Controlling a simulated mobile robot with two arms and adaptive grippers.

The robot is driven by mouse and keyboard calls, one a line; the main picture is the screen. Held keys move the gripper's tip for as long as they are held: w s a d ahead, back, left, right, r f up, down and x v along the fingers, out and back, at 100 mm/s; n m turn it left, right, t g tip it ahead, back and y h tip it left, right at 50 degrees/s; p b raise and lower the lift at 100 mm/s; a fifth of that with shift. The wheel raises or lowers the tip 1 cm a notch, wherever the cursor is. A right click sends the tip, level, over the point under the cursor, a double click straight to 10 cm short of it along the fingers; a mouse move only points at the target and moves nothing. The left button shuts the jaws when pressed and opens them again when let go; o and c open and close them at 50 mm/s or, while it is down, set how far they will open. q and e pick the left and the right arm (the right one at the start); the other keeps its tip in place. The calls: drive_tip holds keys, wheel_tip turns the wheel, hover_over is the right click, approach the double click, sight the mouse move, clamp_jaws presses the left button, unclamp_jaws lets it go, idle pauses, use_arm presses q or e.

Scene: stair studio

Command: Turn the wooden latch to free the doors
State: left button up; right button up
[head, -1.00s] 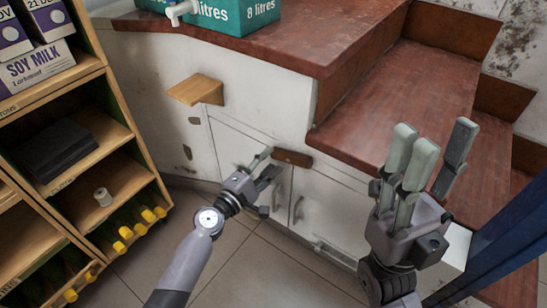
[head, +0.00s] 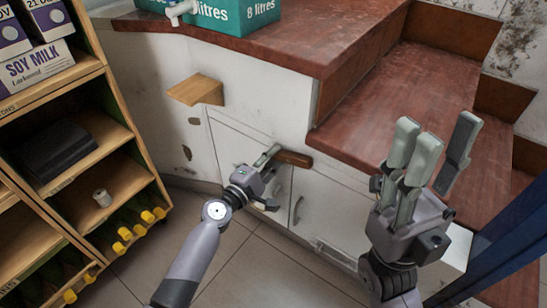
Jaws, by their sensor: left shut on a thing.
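The wooden latch (head: 295,158) is a small brown bar on the white cupboard front under the counter. It lies roughly level across the top of the two doors, tilted slightly down to the right. The left door (head: 230,145) and the right door (head: 330,205) look closed, with thin handles near their meeting edge. My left gripper (head: 274,160) is shut on the latch at its left end, and its fingers hide that end. My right gripper (head: 437,150) is raised on the right with its fingers spread, empty and apart from the cupboard.
A wooden block shelf (head: 196,90) juts from the wall above the doors. A shelf rack (head: 110,110) with cartons and yellow-capped bottles stands at left. Red-brown steps (head: 400,95) rise at right. A teal box (head: 235,15) sits on the counter. Tiled floor (head: 250,270) is clear.

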use_arm(q)
clamp_jaws()
drive_tip(key=m, duration=0.1)
drive_tip(key=r+m, duration=0.1)
drive_tip(key=m, duration=0.1)
drive_tip(key=o, duration=0.7)
unclamp_jaws()
